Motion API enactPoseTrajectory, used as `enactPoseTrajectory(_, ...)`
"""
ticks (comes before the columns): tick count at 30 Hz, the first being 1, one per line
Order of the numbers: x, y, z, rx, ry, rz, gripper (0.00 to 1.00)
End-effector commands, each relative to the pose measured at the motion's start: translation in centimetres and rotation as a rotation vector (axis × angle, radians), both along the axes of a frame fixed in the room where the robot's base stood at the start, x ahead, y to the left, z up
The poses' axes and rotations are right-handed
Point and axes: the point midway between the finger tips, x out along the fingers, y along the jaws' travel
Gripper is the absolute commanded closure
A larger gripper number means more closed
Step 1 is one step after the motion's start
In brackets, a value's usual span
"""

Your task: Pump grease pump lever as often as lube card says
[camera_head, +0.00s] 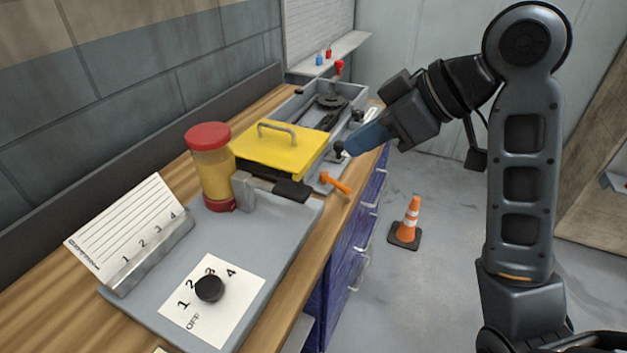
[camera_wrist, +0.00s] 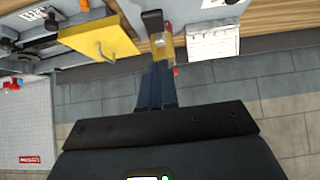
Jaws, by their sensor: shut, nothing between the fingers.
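The grease pump (camera_head: 210,168) is a yellow cylinder with a red cap and red base, standing on a grey plate. A black lever-like bar (camera_head: 291,190) extends right from a grey block beside it. The lube card (camera_head: 122,228) is a lined white card leaning in a metal holder, with 1 to 4 along its lower edge; its small text is unreadable. My gripper (camera_head: 352,146) has blue fingers, shut and empty, above the bench's right edge, apart from the lever. In the wrist view the fingers (camera_wrist: 157,68) overlap the pump (camera_wrist: 162,46) in line of sight.
A black knob (camera_head: 209,288) sits on a dial marked OFF and 1 to 4. A yellow cover (camera_head: 281,148) with a handle stands behind the pump. An orange handle (camera_head: 335,183) sticks out at the bench edge. A cone (camera_head: 408,222) stands on open floor.

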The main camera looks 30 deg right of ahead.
Motion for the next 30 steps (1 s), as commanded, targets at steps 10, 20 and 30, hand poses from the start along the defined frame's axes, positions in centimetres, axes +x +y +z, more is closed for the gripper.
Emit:
enactPoseTrajectory(10,0.1,0.1,-0.2,0.001,0.000,0.001,1.00)
enactPoseTrajectory(20,1.6,1.4,-2.4,0.002,0.001,0.004,1.00)
enactPoseTrajectory(30,5.5,4.1,-6.8,0.002,0.004,0.001,1.00)
